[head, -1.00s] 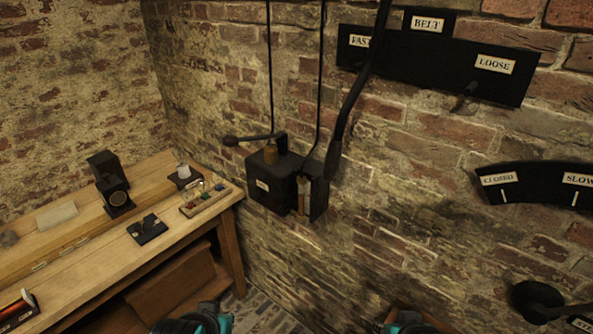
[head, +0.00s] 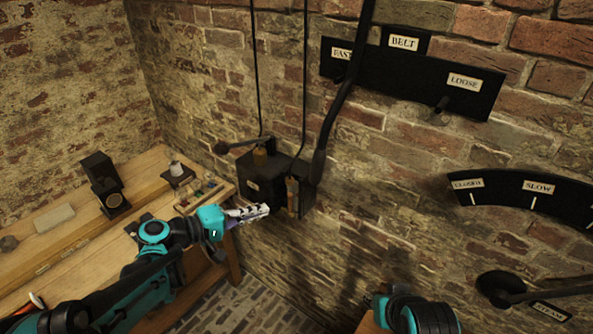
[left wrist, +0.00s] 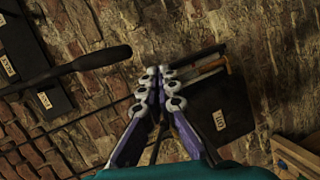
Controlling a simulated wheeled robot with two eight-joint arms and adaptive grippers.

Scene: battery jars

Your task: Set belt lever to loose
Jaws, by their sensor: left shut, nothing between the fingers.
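The belt lever (head: 340,110) is a long dark bar that hangs in front of the wall, crossing the black belt plate (head: 390,75) beside its FAST label (head: 341,53). The LOOSE label (head: 464,82) is on the plate's right side, above a small peg. My left gripper (head: 264,210) is shut and empty, below and left of the lever's lower end, apart from it. In the left wrist view the lever's handle (left wrist: 100,58) lies left of the closed fingertips (left wrist: 160,72). Part of my right arm shows at the bottom, but its fingers do not.
A black wall box (head: 262,178) with a side handle is just behind my left gripper. A wooden bench (head: 60,250) with small items stands at the left. A CLOSED/SLOW dial plate (head: 505,183) and a dark steam lever (head: 545,292) are at the right.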

